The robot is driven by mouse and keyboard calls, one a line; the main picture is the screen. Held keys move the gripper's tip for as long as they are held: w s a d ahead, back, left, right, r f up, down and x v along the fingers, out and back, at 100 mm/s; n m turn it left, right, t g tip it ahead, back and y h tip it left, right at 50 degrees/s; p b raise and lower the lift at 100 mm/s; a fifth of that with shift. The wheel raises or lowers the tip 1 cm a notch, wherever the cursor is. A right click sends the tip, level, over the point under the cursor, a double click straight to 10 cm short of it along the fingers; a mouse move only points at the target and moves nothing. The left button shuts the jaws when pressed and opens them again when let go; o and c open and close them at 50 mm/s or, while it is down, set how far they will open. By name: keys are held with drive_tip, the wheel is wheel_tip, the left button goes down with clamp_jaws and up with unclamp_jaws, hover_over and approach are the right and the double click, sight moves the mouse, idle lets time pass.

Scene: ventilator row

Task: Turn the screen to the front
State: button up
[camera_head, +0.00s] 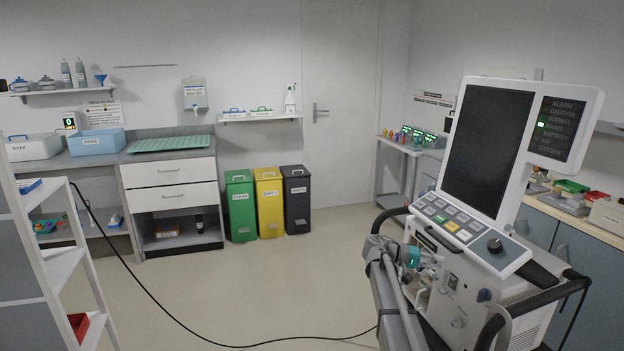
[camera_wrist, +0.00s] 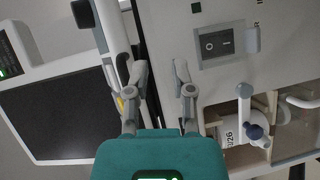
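The ventilator's screen (camera_head: 487,148) is a large dark panel in a white frame, standing upright and angled on the machine at the right. A narrow strip of status labels (camera_head: 556,130) with a green light is on its right side. In the wrist view the dark screen (camera_wrist: 60,115) lies at the left, turned sideways. My gripper (camera_wrist: 160,78) is open, with its two grey fingers apart and nothing visibly held between them. In the head view my teal gripper body (camera_head: 411,256) is low beside the ventilator's front, below the screen; its fingertips are hard to make out there.
The ventilator has a button panel with a knob (camera_head: 494,246) and dark side handles (camera_head: 535,303). The wrist view shows a rocker switch (camera_wrist: 217,44) and a white fitting (camera_wrist: 243,125). A black cable (camera_head: 190,328) crosses the floor. A white shelf rack (camera_head: 62,262) stands left; mid-floor is otherwise clear.

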drive_tip(key=s+a+f+n+t+y+b, duration=0.1)
drive_tip(key=s+a+f+n+y, duration=0.1)
drive_tip(key=s+a+f+y, duration=0.65)
drive_tip(key=s+a+f+n+t+y+b, duration=0.15)
drive_tip(key=s+a+f+y, duration=0.4)
drive_tip(key=s+f, duration=0.6)
drive_tip(key=s+a+r+y+p, duration=0.1)
drive_tip(key=s+a+r+y, duration=0.15)
drive_tip(key=s+a, duration=0.3)
wheel_tip(320, 180, up, 16)
drive_tip(key=p, duration=1.5)
drive_tip(key=shift+s+d+p, duration=0.15)
drive_tip(key=shift+d+p, duration=0.2)
drive_tip(key=shift+d, duration=0.05)
drive_tip(key=shift+f+t+h, duration=0.15)
drive_tip(key=shift+t+h, duration=0.1)
drive_tip(key=shift+d, duration=0.1)
idle(0.5)
